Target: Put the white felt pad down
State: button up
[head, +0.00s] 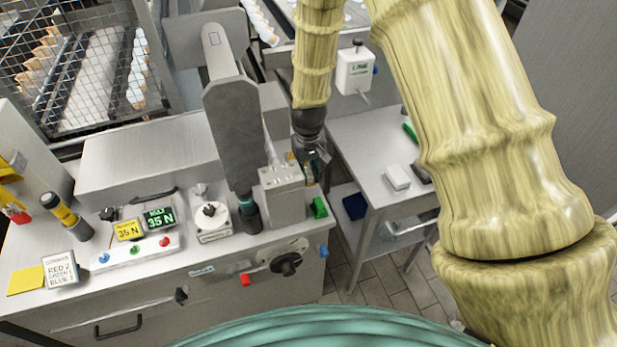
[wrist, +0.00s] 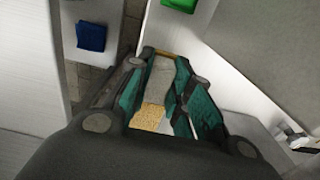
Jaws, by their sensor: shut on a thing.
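My gripper (head: 314,163) hangs beside the grey metal block at the right end of the bench. In the wrist view, its dark fingers with green inner faces (wrist: 162,90) are closed around a pale, greyish-white piece (wrist: 161,78). This looks like the white felt pad, mostly hidden by the fingers. A tan, grainy patch (wrist: 149,117) shows between the fingers lower down; I cannot tell what it is. In the head view the held piece is too small and dark to make out.
A metal block (head: 283,188) stands left of my gripper, with a green block (head: 319,207) near it. A white block (head: 397,177) lies on the side table, which has free room.

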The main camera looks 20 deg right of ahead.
aim_at(310, 172)
jog(key=shift+f+p, duration=0.6)
jog(key=shift+f, duration=0.85)
jog(key=o, duration=0.9)
jog(key=shift+f, duration=0.1)
jog(key=shift+f, duration=0.1)
jog(key=shift+d+r+b, duration=0.2)
jog(key=shift+r+b, duration=1.35)
jog(key=shift+r, duration=1.05)
jog(key=shift+s+r+b, duration=0.1)
jog(key=shift+r+b, duration=0.3)
jog(key=shift+r, duration=2.4)
